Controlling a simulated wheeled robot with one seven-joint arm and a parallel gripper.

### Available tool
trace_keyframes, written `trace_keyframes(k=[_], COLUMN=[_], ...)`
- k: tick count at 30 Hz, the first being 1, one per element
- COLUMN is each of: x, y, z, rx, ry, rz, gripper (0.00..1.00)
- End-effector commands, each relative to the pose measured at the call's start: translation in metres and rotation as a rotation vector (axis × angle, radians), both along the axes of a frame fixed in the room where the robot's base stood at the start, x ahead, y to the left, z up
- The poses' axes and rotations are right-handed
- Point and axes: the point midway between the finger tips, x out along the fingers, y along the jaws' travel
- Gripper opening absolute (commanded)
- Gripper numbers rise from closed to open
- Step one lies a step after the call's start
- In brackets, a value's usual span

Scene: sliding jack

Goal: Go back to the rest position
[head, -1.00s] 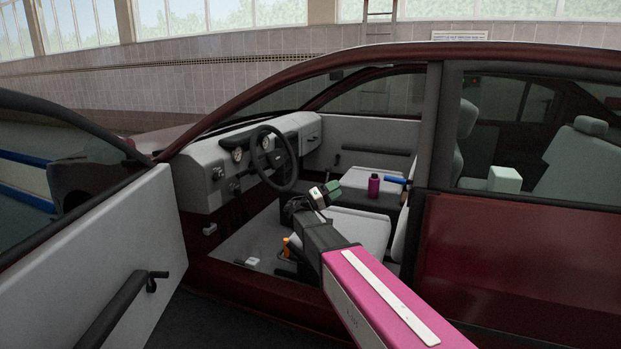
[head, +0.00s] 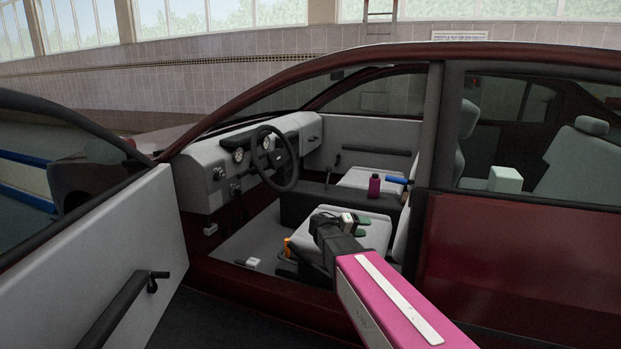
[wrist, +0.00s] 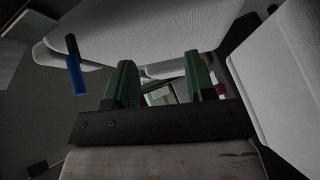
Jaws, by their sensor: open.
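My arm reaches through the open door of a dark red car. My gripper (head: 364,226) is over the front seat nearest me (head: 345,212). In the wrist view its two green fingers (wrist: 160,85) stand apart with nothing held between them. In the head view the fingers are small and partly hidden by the wrist. The seat back (head: 402,232) stands just to the right of the gripper.
The open door (head: 90,250) is at the left and the door pillar (head: 428,150) at the right. The steering wheel (head: 280,158) is ahead. A magenta bottle (head: 374,186) and a blue-handled item (head: 398,180) lie beyond the gripper. An orange thing (head: 288,245) is by the near seat.

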Motion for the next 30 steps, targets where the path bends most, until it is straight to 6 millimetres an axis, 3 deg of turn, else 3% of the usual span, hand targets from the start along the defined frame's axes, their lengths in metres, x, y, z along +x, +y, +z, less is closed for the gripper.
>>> trace_keyframes(k=[1,6,15,24,30], x=[-0.018,-0.06,-0.136,-0.198,-0.214], y=[-0.012,-0.031,-0.034,-0.009,0.003], z=[-0.015,-0.065,-0.133,-0.166,-0.169], rx=[0.068,0.313,0.759,1.18,1.326], ry=[0.044,0.171,0.317,0.351,0.336], rz=[-0.011,-0.029,-0.031,-0.004,0.012], gripper=[0.5,0.5,0.5,0.5,0.5])
